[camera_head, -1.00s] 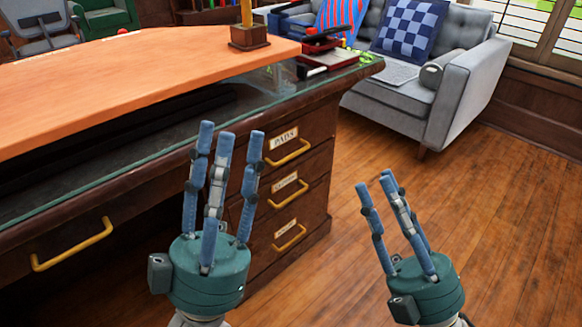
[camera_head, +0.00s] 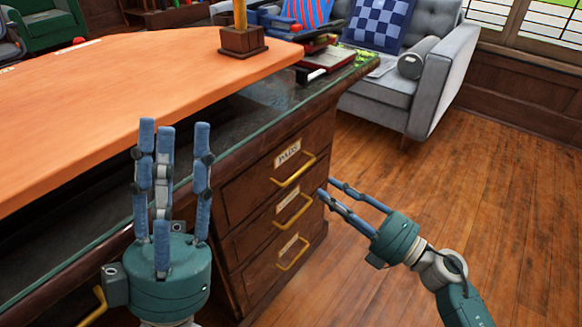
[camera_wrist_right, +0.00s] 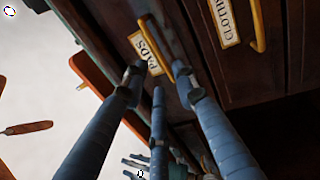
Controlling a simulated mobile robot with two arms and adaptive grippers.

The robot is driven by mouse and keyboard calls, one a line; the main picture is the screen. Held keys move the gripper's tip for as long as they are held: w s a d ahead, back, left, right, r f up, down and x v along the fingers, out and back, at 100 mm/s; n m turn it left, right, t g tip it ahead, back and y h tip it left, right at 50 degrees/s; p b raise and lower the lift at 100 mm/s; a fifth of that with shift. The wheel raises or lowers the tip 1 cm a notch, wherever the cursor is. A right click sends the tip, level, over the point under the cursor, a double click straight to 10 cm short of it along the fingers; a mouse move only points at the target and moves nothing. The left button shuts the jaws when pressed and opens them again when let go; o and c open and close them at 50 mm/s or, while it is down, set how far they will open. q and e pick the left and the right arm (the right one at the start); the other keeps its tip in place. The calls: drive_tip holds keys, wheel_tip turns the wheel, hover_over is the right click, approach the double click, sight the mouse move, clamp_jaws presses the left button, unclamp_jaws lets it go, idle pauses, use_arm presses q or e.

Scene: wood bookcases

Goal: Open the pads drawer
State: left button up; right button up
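The pads drawer (camera_head: 250,189) is the top one in the desk's pedestal and is shut. Its "PADS" label (camera_head: 287,154) sits above a gold bar handle (camera_head: 293,171). My right gripper (camera_head: 333,188) points left at the drawer fronts, its fingers spread, a little right of and below that handle. In the right wrist view my fingers (camera_wrist_right: 158,85) reach toward the pads label (camera_wrist_right: 147,54) and the handle (camera_wrist_right: 155,38); contact cannot be told. My left gripper (camera_head: 172,135) is open, empty and upright in front of the desk, left of the drawers.
Two more drawers with gold handles (camera_head: 292,209) (camera_head: 294,254) lie below. The glass-edged desk top (camera_head: 265,108) overhangs the drawers. Another gold handle (camera_head: 95,305) is low on the left. A grey sofa (camera_head: 430,90) stands behind. The wood floor (camera_head: 480,190) at right is clear.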

sight(299, 172)
drive_tip(key=x, duration=0.9)
drive_tip(key=shift+w+a+r, duration=0.1)
drive_tip(key=shift+a, duration=0.1)
clamp_jaws()
